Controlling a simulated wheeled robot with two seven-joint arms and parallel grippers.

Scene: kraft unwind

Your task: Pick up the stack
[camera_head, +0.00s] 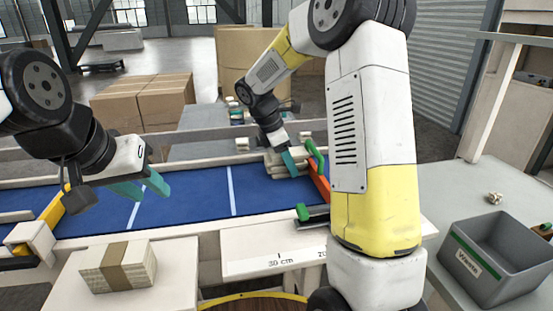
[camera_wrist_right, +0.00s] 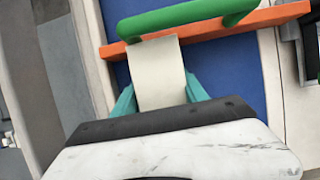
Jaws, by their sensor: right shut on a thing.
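A cream stack (camera_head: 276,170) of flat pieces is at the far side of the blue conveyor belt (camera_head: 190,196). My right gripper (camera_head: 289,163) reaches down to it and is shut on it. In the right wrist view the stack's pale face (camera_wrist_right: 158,72) sits between the teal fingers. I cannot tell whether the stack touches the belt. My left gripper (camera_head: 140,190) hangs open and empty over the left part of the belt. Another cream stack with a brown band (camera_head: 118,267) lies on the white table at the front left.
An orange bar (camera_head: 318,181) with a green handle (camera_head: 314,154) stands right beside the held stack; it also shows across the right wrist view (camera_wrist_right: 215,30). A grey bin (camera_head: 492,262) is on the right table. Cardboard boxes (camera_head: 145,100) stand behind the conveyor. The belt's middle is clear.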

